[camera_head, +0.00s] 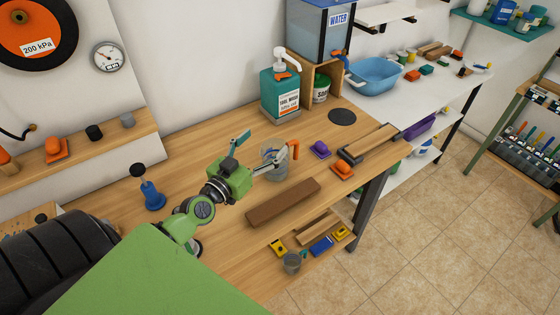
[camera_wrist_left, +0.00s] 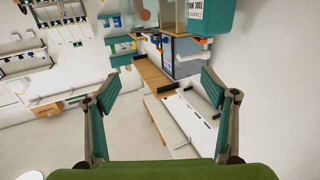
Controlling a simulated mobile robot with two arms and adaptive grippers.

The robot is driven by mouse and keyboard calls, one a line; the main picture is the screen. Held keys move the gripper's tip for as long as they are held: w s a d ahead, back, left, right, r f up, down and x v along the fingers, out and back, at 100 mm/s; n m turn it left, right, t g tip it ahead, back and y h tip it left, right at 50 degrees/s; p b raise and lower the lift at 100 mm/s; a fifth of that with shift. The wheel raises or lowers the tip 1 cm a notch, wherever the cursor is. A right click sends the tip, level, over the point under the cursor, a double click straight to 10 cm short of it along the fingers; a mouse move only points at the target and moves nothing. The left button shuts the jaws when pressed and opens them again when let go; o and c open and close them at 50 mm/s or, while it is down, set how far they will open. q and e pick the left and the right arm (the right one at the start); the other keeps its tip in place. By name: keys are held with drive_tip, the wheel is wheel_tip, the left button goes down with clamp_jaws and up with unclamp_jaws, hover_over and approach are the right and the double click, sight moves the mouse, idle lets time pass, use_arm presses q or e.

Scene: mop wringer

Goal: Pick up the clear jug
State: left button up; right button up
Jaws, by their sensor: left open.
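The clear jug (camera_head: 274,160) stands on the wooden workbench (camera_head: 215,240) in the head view, with an orange handle (camera_head: 293,150) on its right side. My left gripper (camera_head: 262,151) is just left of the jug, its fingers spread apart. I cannot make out the jug there. My right gripper is not in view.
A green pump bottle (camera_head: 281,92) and a water tank (camera_head: 320,32) stand behind the jug. A brown block (camera_head: 284,203) lies in front. A purple item (camera_head: 320,149) and an orange item (camera_head: 343,168) sit to the right, a blue item (camera_head: 152,195) to the left.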

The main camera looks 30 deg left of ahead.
sight(267, 157)
use_arm(q)
wheel_tip(267, 157, down, 7)
drive_tip(key=b, duration=0.3)
drive_tip(key=shift+r, duration=0.1)
drive_tip(key=shift+w+r+p, duration=0.3)
drive_tip(key=shift+w, duration=0.8)
drive_tip(key=shift+w+f, duration=0.1)
drive_tip(key=shift+w, duration=2.6)
drive_tip(key=shift+s+d, duration=0.1)
drive_tip(key=c, duration=1.5)
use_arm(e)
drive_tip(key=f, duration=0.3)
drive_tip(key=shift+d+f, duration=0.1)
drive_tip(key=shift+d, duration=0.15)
